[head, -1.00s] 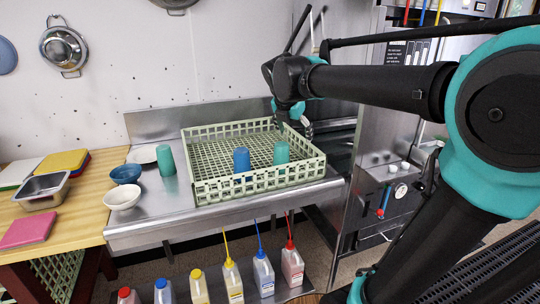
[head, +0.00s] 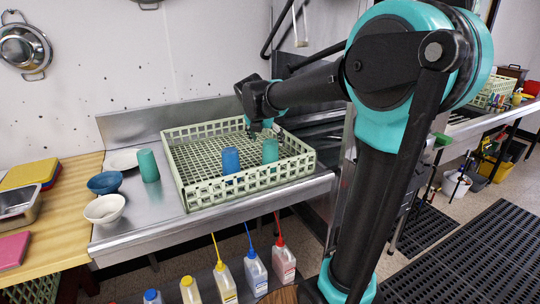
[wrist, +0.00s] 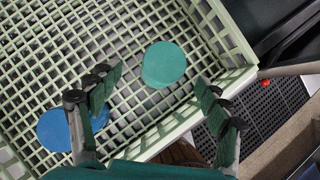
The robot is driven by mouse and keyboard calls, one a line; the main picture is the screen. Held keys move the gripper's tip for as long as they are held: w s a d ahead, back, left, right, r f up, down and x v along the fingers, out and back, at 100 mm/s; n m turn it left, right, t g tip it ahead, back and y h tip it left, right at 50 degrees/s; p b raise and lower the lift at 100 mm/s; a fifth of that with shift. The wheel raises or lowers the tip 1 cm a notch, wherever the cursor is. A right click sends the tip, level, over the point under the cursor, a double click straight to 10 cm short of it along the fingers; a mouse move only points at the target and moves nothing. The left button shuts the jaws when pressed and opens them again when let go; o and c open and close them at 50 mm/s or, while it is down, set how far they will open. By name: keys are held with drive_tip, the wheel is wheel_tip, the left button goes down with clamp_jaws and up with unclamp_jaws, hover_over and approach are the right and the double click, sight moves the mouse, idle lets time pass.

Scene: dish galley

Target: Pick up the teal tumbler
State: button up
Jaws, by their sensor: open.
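A teal tumbler (head: 270,151) stands in the pale green dish rack (head: 186,196), towards its right side. In the wrist view this teal tumbler (wrist: 163,65) shows from above, ahead of and between my fingers, with none touching it. A similar teal tumbler (head: 148,166) stands outside the rack on the steel counter. A blue tumbler (head: 231,160) stands in the rack, left of the first; in the wrist view it (wrist: 56,132) is partly behind my left finger. My gripper (wrist: 160,96) is open and empty over the rack; in the head view my gripper (head: 265,127) is partly hidden.
A blue bowl (head: 105,183), a white bowl (head: 105,210) and a white plate (head: 122,160) sit on the counter (head: 165,222) left of the rack. The rack's lattice walls surround both tumblers inside. Several bottles (head: 256,273) stand below the counter.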

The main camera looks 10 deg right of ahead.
drive_tip(key=shift+s+x, duration=0.2)
drive_tip(key=shift+x, duration=3.1)
drive_tip(key=shift+s+d, duration=0.1)
drive_tip(key=shift+d, duration=0.05)
drive_tip(key=shift+c, duration=0.4)
drive_tip(key=c, duration=1.2)
drive_tip(key=shift+o, duration=0.2)
wheel_tip(320, 180, up, 20)
